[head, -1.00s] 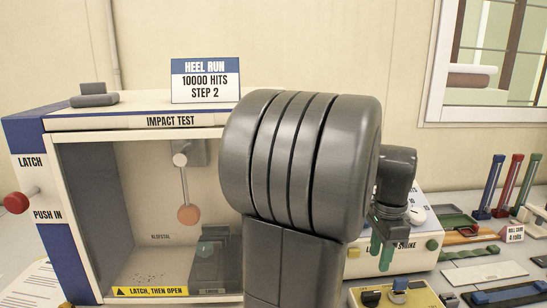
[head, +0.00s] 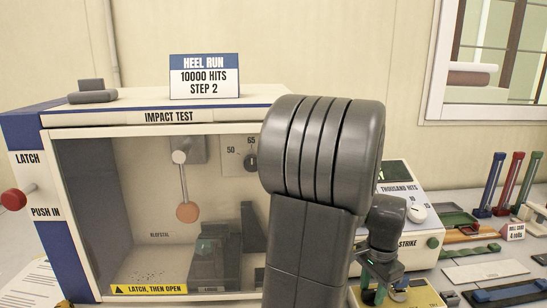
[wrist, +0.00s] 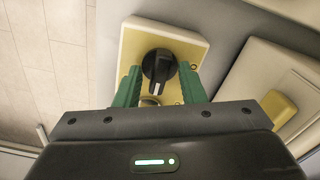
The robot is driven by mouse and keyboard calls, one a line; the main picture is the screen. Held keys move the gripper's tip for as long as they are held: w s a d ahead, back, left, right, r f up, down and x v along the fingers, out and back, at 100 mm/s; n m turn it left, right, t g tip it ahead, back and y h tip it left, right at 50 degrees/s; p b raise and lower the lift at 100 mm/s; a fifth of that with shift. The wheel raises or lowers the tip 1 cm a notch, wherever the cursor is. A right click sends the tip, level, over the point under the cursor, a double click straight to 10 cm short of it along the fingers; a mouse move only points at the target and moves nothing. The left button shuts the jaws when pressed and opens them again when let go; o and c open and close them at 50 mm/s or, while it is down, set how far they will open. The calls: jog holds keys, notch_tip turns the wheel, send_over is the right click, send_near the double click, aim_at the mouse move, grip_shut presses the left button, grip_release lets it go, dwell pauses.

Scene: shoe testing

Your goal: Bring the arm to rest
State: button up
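My gripper (head: 375,296) hangs at the lower right of the head view, behind my large grey arm link. In the wrist view its two green fingers (wrist: 160,80) stand apart, with nothing seen held between them. A yellow plate with a black knob (wrist: 158,65) lies beyond the fingers, and the knob shows in the gap. The yellow panel (head: 418,296) is also under my gripper in the head view. I cannot tell the exact distance between fingertips and knob.
The impact test cabinet (head: 150,119) stands left, its red latch knob (head: 14,199) on the side. A sloped control box (head: 428,262) stands behind my gripper. Colored strips and trays (head: 485,272) cover the right of the table. My arm hides part of the cabinet.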

jog(key=n+b, duration=0.1)
jog(key=n, duration=0.4)
dwell(0.3)
jog(key=shift+r, duration=0.1)
